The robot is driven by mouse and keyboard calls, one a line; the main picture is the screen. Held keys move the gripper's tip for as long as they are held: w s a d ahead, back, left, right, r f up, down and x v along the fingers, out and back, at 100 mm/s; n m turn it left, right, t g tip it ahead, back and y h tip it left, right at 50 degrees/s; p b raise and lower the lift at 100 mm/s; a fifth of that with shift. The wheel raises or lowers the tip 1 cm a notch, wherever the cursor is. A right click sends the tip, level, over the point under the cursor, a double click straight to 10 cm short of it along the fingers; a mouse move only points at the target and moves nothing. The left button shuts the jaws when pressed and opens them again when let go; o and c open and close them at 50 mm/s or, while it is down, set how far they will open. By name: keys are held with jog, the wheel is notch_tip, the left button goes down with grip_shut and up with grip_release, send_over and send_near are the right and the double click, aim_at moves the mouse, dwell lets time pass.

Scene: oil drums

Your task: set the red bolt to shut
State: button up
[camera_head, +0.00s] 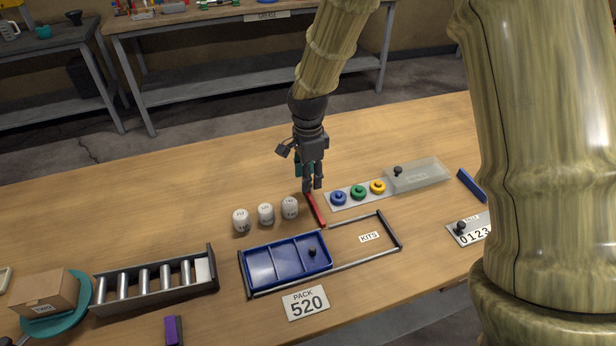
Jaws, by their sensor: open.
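The red bolt (316,211) is a thin red bar on the wooden table, just right of the white pots. It runs from under my gripper toward the dark rail frame (399,241). My gripper (312,188) points down at the far end of the bolt, with its fingers open. The fingertips overlap that end in the picture, and I cannot tell whether they touch it. The bolt's far end is partly hidden by the fingers. A blue tray (289,262) with compartments and a black knob sits in the left part of the frame.
White pots (265,214) stand left of the bolt. A plate with blue, green and yellow rings (358,192) and a translucent cover (417,175) lie to the right. A rack of metal cylinders (156,282) stands at front left. My arm hides the right side. The table's far left is clear.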

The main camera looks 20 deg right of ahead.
jog(key=shift+f, duration=0.65)
